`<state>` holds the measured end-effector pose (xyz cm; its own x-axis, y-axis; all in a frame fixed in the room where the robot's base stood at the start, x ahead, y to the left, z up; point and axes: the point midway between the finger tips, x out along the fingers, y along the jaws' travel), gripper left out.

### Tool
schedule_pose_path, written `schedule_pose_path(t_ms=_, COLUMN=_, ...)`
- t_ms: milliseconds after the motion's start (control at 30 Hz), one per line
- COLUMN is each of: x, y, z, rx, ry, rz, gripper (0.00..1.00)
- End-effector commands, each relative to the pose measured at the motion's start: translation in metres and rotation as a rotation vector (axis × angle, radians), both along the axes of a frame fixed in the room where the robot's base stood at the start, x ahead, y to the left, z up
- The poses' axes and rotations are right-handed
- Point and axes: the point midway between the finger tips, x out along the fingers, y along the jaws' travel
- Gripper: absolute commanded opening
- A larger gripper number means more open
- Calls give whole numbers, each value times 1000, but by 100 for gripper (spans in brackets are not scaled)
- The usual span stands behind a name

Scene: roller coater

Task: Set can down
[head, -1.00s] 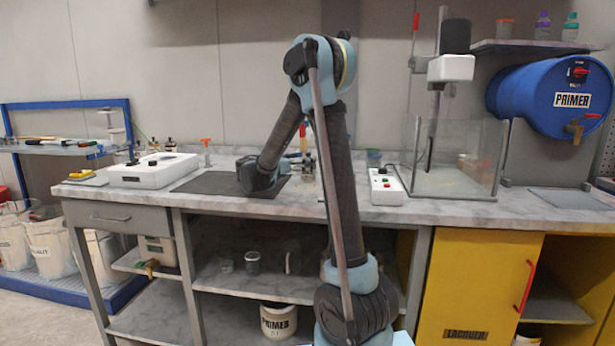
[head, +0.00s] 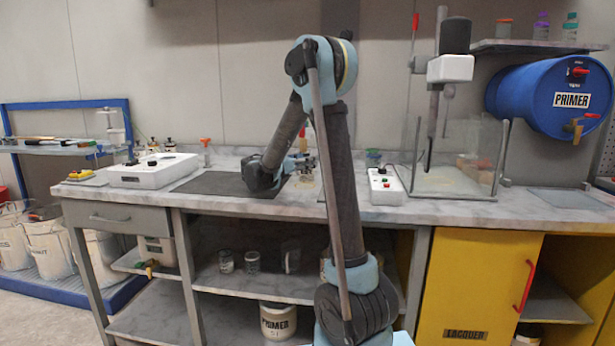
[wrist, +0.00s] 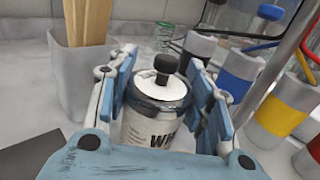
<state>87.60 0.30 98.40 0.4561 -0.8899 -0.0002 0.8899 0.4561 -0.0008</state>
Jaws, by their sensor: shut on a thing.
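The can is a white can (wrist: 150,130) with dark lettering that starts "WH", a dark rim and a white lid with a black knob, seen in the wrist view. My gripper (wrist: 163,100) has its blue fingers on both sides of the can and is shut on it. The can is upright. Its base is hidden behind my gripper, so I cannot tell whether it touches the bench. In the head view my gripper (head: 300,165) is over the marble bench top (head: 225,205), partly behind my arm, and the can is not clear there.
In the wrist view a cup of wooden sticks (wrist: 85,65) stands left, and cans with blue (wrist: 240,75), yellow and red bands stand close on the right. The head view shows a white control box (head: 385,187) and a glass tank (head: 455,160) further right.

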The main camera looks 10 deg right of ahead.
Motion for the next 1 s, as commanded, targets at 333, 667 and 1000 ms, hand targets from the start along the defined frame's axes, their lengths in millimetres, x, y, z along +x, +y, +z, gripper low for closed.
schedule_pose_path(t_ms=333, x=0, y=1, z=5, rx=0, ry=0, rz=1, gripper=0)
schedule_pose_path(t_ms=667, x=-5, y=13, z=35, rx=0, ry=0, rz=4, gripper=0)
schedule_pose_path(t_ms=1000, x=-41, y=83, z=35, rx=0, ry=0, rz=6, gripper=0)
